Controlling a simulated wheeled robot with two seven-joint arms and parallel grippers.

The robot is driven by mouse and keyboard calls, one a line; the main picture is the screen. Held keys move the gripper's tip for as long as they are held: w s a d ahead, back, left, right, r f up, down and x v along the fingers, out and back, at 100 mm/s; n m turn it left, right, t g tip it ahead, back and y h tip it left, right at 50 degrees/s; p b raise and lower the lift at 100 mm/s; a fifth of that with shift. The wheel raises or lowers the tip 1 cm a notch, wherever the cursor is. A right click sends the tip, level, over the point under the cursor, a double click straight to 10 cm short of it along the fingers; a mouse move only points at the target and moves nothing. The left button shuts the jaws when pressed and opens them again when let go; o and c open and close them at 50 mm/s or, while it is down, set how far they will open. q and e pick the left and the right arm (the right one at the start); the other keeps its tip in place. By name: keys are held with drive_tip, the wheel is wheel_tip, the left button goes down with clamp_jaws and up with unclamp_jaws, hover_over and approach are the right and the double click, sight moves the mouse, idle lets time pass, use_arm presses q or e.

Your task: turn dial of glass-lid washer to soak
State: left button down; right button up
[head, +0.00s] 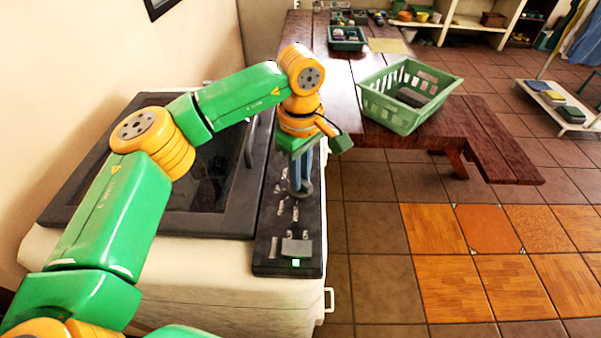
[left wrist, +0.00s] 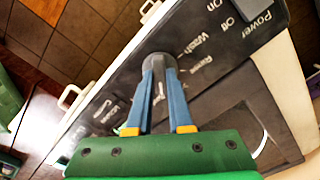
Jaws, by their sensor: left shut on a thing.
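The washer (head: 235,275) is a white machine with a dark-framed glass lid (head: 215,170), which is closed. A black control panel (head: 268,240) runs along its right side. My left gripper (head: 301,185) points down over the panel, with its blue fingers shut on the dark round dial (head: 304,193). In the left wrist view the fingertips (left wrist: 160,72) close on both sides of the dial (left wrist: 159,60). Labels for wash and rinse show around the dial; other labels are small and tilted, and I cannot read the dial's setting surely. My right gripper is not in view.
A power switch (head: 297,247) with a lit green light sits at the near end of the panel. A wooden table (head: 350,90) stands beyond, with a green basket (head: 385,112) on its right side.

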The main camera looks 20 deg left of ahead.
use_arm(q)
drive_tip(key=shift+r, duration=0.1)
drive_tip(key=c, duration=0.8)
unclamp_jaws()
wheel_tip(320, 180, up, 7)
drive_tip(key=shift+r+b, duration=0.1)
drive_tip(key=shift+b, duration=0.4)
drive_tip(key=shift+f, duration=0.2)
